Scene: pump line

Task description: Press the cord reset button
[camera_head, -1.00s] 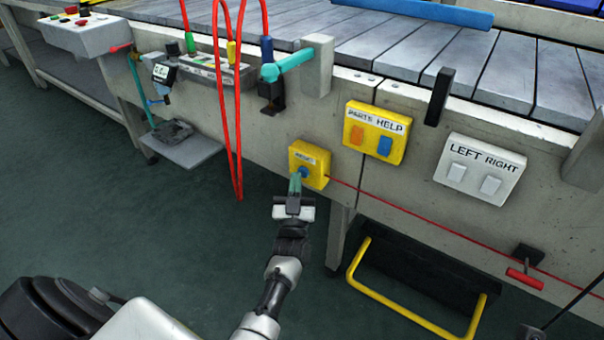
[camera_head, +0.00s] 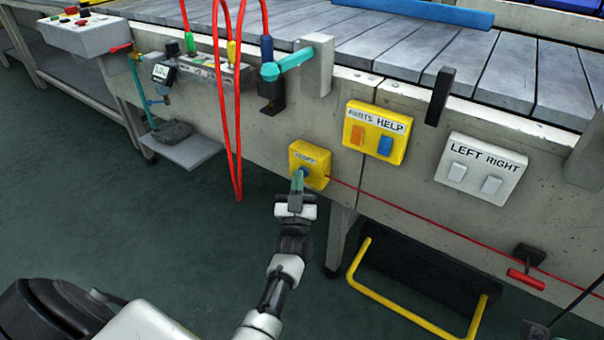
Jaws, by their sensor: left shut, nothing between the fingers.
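The cord reset box (camera_head: 318,160) is a small yellow box on the grey side panel of the line, with a small label on its upper face. Its blue button (camera_head: 304,171) shows only in part, behind my fingertips. My left gripper (camera_head: 297,180) is shut and empty, with its greenish fingertips at the button. I cannot tell whether they touch it or whether it is pressed in. A red cord (camera_head: 400,206) runs from the box to the right.
A yellow PARTS HELP box (camera_head: 376,133) with an orange and a blue button and a white LEFT RIGHT box (camera_head: 481,169) are up to the right. Red hoses (camera_head: 230,130) hang at the left. A yellow rail (camera_head: 410,318) is low at the right. Open floor (camera_head: 150,230) lies left.

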